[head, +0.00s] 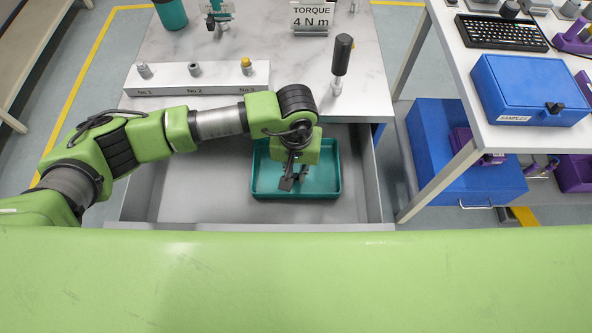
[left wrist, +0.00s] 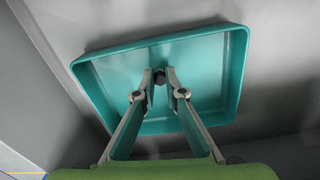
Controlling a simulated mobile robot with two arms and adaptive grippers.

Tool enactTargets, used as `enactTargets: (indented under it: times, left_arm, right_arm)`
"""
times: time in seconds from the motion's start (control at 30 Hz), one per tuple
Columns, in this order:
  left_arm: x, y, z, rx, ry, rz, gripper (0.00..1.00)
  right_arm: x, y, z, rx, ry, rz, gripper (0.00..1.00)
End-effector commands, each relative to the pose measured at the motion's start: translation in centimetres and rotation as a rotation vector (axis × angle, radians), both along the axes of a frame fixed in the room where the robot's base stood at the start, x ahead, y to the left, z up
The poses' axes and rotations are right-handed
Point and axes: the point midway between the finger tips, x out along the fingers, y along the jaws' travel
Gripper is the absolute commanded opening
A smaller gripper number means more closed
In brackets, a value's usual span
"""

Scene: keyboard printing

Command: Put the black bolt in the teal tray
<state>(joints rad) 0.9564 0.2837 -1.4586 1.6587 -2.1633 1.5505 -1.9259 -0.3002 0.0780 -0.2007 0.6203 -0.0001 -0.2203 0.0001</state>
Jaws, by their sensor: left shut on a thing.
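The teal tray (head: 325,185) lies in the open grey drawer below the marble-topped bench. My left gripper (head: 287,183) points down over the tray's inside. In the left wrist view its fingertips are closed on a small dark piece, the black bolt (left wrist: 159,77). The tray (left wrist: 215,85) fills the view behind the fingers, and its floor looks empty. The bolt's height above the tray floor is hard to tell. In the head view the bolt is hidden or too small to make out. My right gripper is not in view.
A white rack (head: 220,82) with three small parts stands on the bench, beside a black-handled driver (head: 342,55) and a torque sign (head: 311,16). Right of the drawer are blue boxes (head: 530,85) and a keyboard (head: 500,32). The drawer walls (head: 372,175) surround the tray.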

Motion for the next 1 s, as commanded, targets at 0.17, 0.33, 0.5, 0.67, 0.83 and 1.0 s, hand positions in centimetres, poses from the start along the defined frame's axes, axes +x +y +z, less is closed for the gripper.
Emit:
enactTargets:
  times: [0.17,0.33,0.5,0.67,0.83,1.0]
  left_arm:
    - [0.0,0.0,-0.3,0.0,0.0,0.0,0.16]
    - [0.0,0.0,-0.2,0.0,0.001,0.001,0.27]
    - [0.0,0.0,-0.2,0.0,0.001,0.001,0.27]
    - [0.0,0.0,0.3,0.0,0.001,0.001,0.27]
    - [0.2,-0.1,3.1,-0.003,-0.005,-0.001,0.27]
    - [0.2,-0.1,6.9,-0.003,-0.006,-0.001,0.27]
  right_arm:
    - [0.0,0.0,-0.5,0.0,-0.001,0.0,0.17]
    - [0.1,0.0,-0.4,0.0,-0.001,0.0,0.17]
    - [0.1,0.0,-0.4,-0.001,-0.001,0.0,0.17]
    - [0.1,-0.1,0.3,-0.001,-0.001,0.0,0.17]
    - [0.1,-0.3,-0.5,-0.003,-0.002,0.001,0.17]
    - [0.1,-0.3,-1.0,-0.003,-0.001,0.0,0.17]
